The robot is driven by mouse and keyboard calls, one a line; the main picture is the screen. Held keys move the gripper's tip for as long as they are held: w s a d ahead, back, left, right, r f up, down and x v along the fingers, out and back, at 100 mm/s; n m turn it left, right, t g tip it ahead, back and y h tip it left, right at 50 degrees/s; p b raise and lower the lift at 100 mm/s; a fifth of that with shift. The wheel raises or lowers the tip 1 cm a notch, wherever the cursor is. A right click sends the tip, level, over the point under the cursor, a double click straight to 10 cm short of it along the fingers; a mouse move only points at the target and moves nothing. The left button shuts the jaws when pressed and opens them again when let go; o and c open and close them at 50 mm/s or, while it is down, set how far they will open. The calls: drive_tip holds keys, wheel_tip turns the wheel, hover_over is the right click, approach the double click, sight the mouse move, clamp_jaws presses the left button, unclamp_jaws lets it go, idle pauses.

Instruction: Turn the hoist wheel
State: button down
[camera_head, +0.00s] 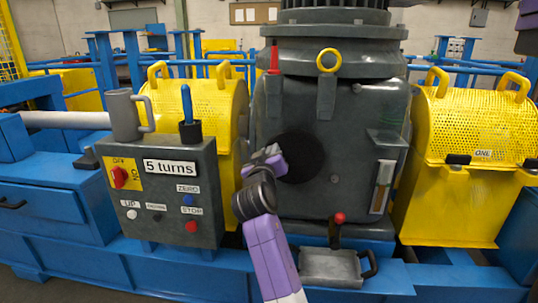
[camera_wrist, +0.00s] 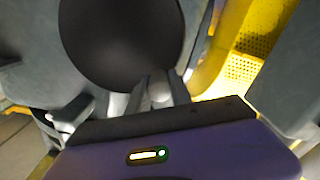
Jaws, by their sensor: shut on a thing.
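A dark round disc (camera_head: 300,158), which I take for the hoist wheel, sits on the front of the big grey gearbox housing (camera_head: 350,115). In the wrist view the black disc (camera_wrist: 120,40) fills the upper middle. My gripper (camera_head: 274,156) reaches up to the disc's left edge. In the wrist view my gripper (camera_wrist: 157,92) is shut at the disc's lower edge. The fingers hide the exact place of contact. A grey control box (camera_head: 160,190) to the left carries a label reading "5 turns", a red switch and several buttons.
Yellow perforated guards (camera_head: 475,135) flank the housing. A grey mug (camera_head: 124,115) and a blue-handled tool in a black cup (camera_head: 190,130) stand on the control box.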

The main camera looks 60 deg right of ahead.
drive_tip(key=shift+s+r, duration=0.1)
drive_tip(key=c, duration=1.2)
unclamp_jaws()
drive_tip(key=shift+o, duration=0.2)
drive_tip(key=p+v, duration=0.1)
drive_tip(key=v, duration=0.6)
drive_tip(key=shift+a, duration=0.4)
